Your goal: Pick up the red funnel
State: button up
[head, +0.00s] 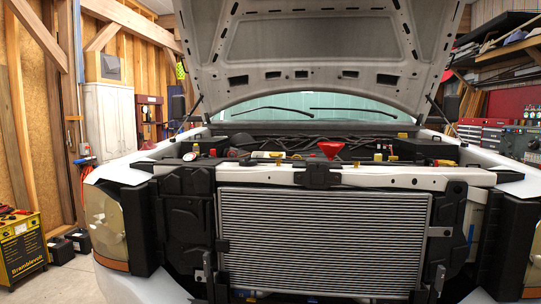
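The red funnel (331,148) shows in the head view, standing wide end up in the engine bay. It is just behind the pale front crossmember, a little right of the middle. Its lower part is hidden behind the crossmember and the black latch piece. My gripper is not in view.
The raised hood (318,45) hangs over the engine bay. The radiator (322,240) and the pale crossmember (262,174) stand in front of the funnel. Small bottles and parts lie along the bay's front.

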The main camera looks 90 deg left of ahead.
aim_at(330, 150)
jog(key=u, duration=0.45)
jog(key=i+j+u, duration=0.1)
jog(key=u, duration=0.35)
jog(key=i+u, duration=0.1)
jog(key=u, duration=0.8)
jog(key=i+u, duration=0.1)
jog(key=u, duration=0.35)
jog(key=i+l+u, duration=0.3)
jog(key=u, duration=0.2)
jog(key=i+l+u, duration=0.25)
jog(key=l+u, duration=0.2)
